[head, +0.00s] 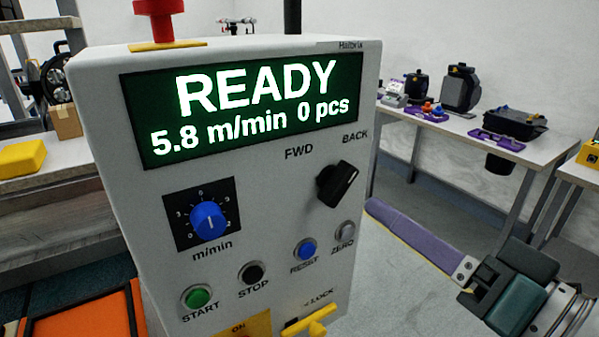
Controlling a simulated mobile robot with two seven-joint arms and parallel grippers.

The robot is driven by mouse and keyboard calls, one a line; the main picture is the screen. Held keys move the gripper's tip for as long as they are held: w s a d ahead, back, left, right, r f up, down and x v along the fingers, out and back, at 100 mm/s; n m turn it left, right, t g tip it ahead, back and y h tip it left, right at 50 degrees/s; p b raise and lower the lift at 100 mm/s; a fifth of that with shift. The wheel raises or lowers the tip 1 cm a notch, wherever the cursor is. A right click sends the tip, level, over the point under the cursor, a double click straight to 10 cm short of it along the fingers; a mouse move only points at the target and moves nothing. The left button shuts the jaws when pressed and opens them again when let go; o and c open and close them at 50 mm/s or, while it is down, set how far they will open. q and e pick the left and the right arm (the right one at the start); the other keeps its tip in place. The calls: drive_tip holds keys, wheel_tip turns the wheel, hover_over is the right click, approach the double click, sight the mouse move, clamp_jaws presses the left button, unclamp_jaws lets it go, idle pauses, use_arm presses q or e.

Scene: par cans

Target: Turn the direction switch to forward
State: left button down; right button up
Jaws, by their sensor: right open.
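The direction switch (337,183) is a black rotary knob on the front of the white control box, below the FWD and BACK labels. Its white mark points up and right, toward BACK. The display (250,105) reads READY, 5.8 m/min and 0 pcs. My right gripper (378,208) comes in from the lower right, its long purple finger reaching toward the box. It is open, appears empty and looks apart from the switch. The finger is seen nearly edge-on, so the gap between the fingers is hidden. My left gripper is not in view.
The panel also has a blue speed dial (208,221), a green START button (197,297), a black STOP button (252,272), a blue RESET button (305,249) and a grey ZERO button (345,231). A red button (153,8) tops the box. A table (450,124) stands behind.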

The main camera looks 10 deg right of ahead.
sight(346, 186)
drive_tip(key=x, duration=0.8)
clamp_jaws()
idle(0.5)
